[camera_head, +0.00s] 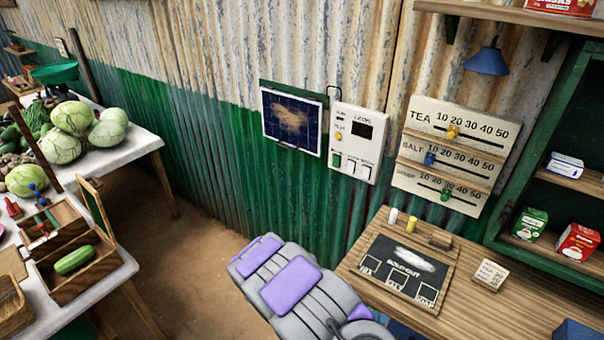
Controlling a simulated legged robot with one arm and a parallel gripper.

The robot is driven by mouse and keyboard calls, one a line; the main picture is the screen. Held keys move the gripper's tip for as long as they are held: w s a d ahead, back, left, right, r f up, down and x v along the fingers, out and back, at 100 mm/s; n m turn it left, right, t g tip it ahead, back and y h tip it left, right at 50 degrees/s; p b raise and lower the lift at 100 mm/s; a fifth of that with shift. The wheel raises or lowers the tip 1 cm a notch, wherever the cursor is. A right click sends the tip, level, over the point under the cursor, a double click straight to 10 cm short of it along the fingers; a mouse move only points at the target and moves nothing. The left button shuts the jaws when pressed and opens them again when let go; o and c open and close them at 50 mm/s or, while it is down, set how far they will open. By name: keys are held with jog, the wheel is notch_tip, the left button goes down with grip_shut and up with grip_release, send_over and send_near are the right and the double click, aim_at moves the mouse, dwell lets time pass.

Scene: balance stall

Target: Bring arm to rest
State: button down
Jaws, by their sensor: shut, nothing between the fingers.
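Part of my arm (290,285) shows at the bottom middle, grey with purple panels. It reaches from the bottom edge up and to the left, over the brown floor beside the left edge of the wooden counter. I can make out no fingers on it, so my gripper is not seen here.
The wooden counter (510,311) at right bears a dark board (403,278) and a small card (489,275). A white table (133,144) with melons stands at left. Wall panels (453,155) and a green shelf (535,150) stand behind. Brown floor (180,250) lies between table and counter.

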jog(key=s+d+r+m+g+y, duration=0.1)
jog(key=s+d+r+g+y, duration=0.1)
jog(key=s+r+y, duration=0.35)
jog(key=s+d+r+m+g+y, duration=0.1)
jog(key=s+d+r+g+y, duration=0.1)
jog(key=s+r, duration=0.6)
jog(key=s+a+r+n+t+y, duration=0.4)
jog(key=s+a+r+y, duration=0.3)
jog(key=s+a+r, duration=0.2)
jog(key=shift+s+y, duration=0.35)
jog(key=shift+s, duration=0.85)
jog(key=shift+d, duration=0.1)
